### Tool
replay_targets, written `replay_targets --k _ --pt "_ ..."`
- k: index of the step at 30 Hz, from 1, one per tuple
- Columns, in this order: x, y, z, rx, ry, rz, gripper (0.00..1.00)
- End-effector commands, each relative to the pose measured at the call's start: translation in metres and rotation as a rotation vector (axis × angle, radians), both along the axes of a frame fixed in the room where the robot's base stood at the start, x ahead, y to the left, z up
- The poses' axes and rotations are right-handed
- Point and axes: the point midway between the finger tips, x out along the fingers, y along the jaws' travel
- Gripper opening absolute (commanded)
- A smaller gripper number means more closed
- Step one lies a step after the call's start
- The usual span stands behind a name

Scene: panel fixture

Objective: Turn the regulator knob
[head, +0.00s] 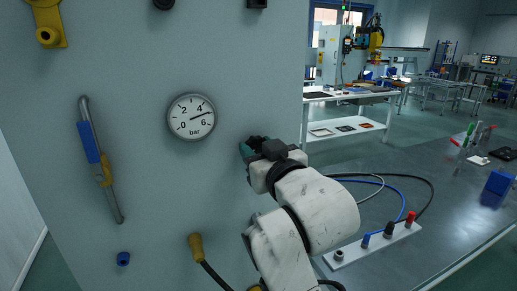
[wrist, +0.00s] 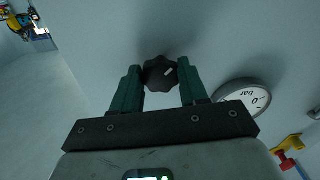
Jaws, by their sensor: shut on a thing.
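The regulator knob (wrist: 160,73) is black and lobed with a short white mark, and it shows in the wrist view on the grey panel. My gripper (wrist: 160,80) has its two green fingers on either side of the knob and is shut on it. In the head view my gripper (head: 246,149) is against the panel near its right edge and hides the knob. The round pressure gauge (head: 191,117), marked in bar, is left of my gripper, with its needle between 4 and 6. The gauge (wrist: 243,97) also shows at the right of the wrist view.
A yellow plug (head: 196,245) with a black cable is low on the panel. A bench (head: 440,185) at right bears a white strip (head: 372,245) with coloured connectors and cables.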

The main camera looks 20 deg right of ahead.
Motion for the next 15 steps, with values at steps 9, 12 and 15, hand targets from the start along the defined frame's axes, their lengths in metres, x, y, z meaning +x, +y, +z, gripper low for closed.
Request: replay_targets --k 9,12,15 --pt "0.0001 0.0015 0.0007 0.214 0.002 0.002 0.13" --pt "0.0001 0.0015 0.0007 0.308 0.002 0.002 0.13" --pt "0.0001 0.0016 0.0005 0.403 0.002 0.002 0.13"
